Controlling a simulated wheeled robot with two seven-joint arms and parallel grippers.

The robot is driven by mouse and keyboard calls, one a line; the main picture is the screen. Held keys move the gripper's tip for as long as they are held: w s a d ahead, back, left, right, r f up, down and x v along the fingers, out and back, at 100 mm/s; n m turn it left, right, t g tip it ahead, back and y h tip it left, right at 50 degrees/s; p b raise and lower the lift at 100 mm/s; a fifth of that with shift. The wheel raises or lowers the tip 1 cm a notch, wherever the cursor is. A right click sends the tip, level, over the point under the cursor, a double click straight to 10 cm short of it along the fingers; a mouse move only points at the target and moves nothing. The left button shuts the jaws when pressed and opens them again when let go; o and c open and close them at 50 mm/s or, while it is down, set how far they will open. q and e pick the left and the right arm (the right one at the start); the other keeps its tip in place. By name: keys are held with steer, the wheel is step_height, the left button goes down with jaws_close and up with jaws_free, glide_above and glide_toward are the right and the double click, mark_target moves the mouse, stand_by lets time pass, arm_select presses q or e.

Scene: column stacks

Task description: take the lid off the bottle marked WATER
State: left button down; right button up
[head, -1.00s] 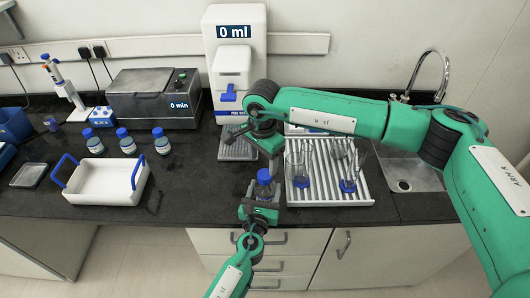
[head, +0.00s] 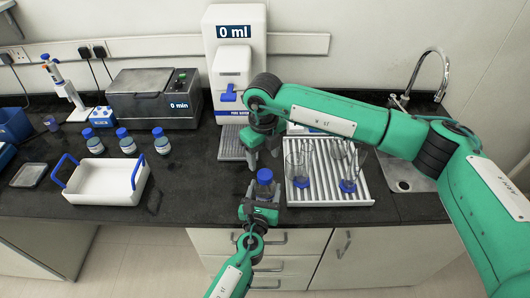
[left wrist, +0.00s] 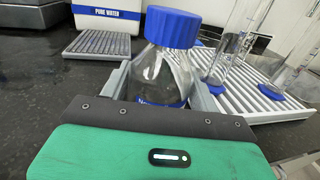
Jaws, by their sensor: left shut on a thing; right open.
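A clear glass bottle (head: 265,189) with a blue lid (head: 264,175) stands upright at the front of the dark counter. In the left wrist view the bottle (left wrist: 160,78) has its lid (left wrist: 172,27) on its neck; its label is mostly hidden, so I cannot read the word. My left gripper (head: 260,205) is shut on the bottle body from the front, one finger on each side. My right gripper (head: 263,160) is open and empty, just behind and above the lid, apart from it.
A white rack (head: 330,197) with glassware stands close on the right, beside the sink (head: 402,184). The water dispenser (head: 240,70) is behind. On the left are a white tray (head: 105,198) with blue handles, several blue-lidded bottles and a heater box (head: 150,107). Counter between tray and bottle is clear.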

mark_target(265, 174)
steer(key=m, duration=0.3)
steer(key=shift+r, duration=0.1)
steer(key=m, duration=0.4)
steer(key=shift+d+r+m, duration=0.1)
steer(key=shift+d+m, duration=0.05)
steer(key=shift+m, duration=0.15)
steer(key=shift+f, duration=3.95)
steer(key=c, duration=1)
steer(key=n, duration=1.1)
steer(key=shift+n, duration=0.4)
steer(key=n, duration=0.4)
